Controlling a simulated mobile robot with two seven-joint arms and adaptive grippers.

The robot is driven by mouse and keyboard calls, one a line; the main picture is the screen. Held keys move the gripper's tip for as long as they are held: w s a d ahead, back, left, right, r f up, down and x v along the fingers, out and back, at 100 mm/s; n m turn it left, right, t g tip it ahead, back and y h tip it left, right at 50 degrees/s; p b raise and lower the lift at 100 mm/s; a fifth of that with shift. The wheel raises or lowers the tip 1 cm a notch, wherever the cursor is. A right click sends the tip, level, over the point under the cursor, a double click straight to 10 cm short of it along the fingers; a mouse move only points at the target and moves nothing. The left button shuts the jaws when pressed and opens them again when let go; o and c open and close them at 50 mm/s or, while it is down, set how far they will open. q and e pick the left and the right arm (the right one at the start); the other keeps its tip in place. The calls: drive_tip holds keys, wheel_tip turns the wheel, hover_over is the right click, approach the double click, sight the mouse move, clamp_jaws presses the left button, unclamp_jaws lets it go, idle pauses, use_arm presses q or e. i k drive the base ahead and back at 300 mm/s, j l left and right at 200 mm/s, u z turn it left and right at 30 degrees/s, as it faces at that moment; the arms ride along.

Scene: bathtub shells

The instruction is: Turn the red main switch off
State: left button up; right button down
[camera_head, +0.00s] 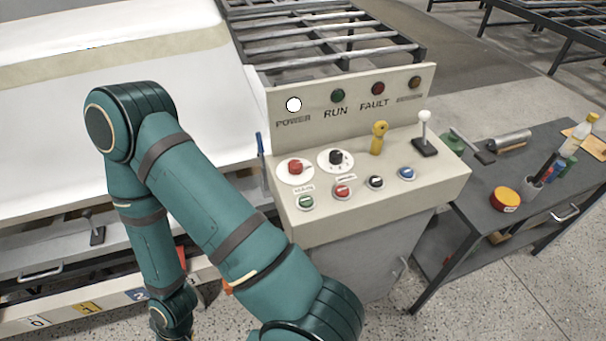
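The red main switch (295,167) is a red rotary knob on a round white plate at the left of the sloped top of the beige control console (440,185). The way its handle points is too small to tell for sure. The round POWER lamp (293,105) on the upright panel behind shows bright white. The RUN, FAULT and fourth lamps look dark. One teal arm of mine bends up at the left and back down; its gripper is not visible. My other gripper is out of view. Nothing touches the switch.
A black knob (336,158), yellow key-like handle (378,137), white-tipped lever (423,130) and several small buttons crowd the console top. A dark workbench (475,190) with tools stands at right. A large white shell (60,130) lies at left.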

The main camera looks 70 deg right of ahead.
sight(294, 165)
drive_tip(key=k+j+z, duration=0.1)
drive_tip(key=z, duration=2.15)
drive_tip(key=k+j, duration=0.05)
